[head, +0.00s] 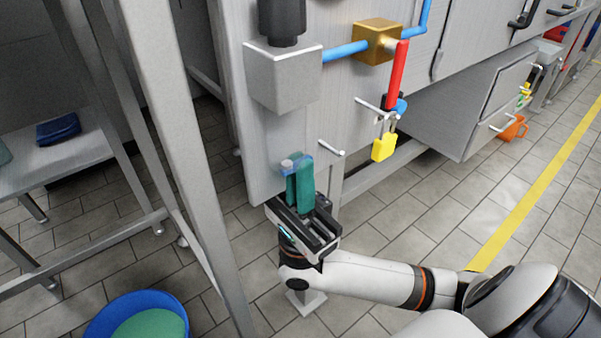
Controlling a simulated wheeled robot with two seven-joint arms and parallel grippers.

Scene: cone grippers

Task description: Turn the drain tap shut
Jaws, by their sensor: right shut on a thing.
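A green lever (301,186) hangs down at the low left corner of the grey metal panel, below a pale grey knob with a bluish part. It looks like the handle of the drain tap. My right gripper (308,214) comes up from below and is shut on the lower part of this lever, which points roughly straight down. The fingers hide the lever's lower end. My left gripper is not in view.
Above are a grey box (283,72), a brass valve block (376,41) with a red lever (398,75), and a yellow padlock (384,147) on a peg. A metal frame leg (190,150) stands close on the left. A blue tub (137,316) sits on the floor.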

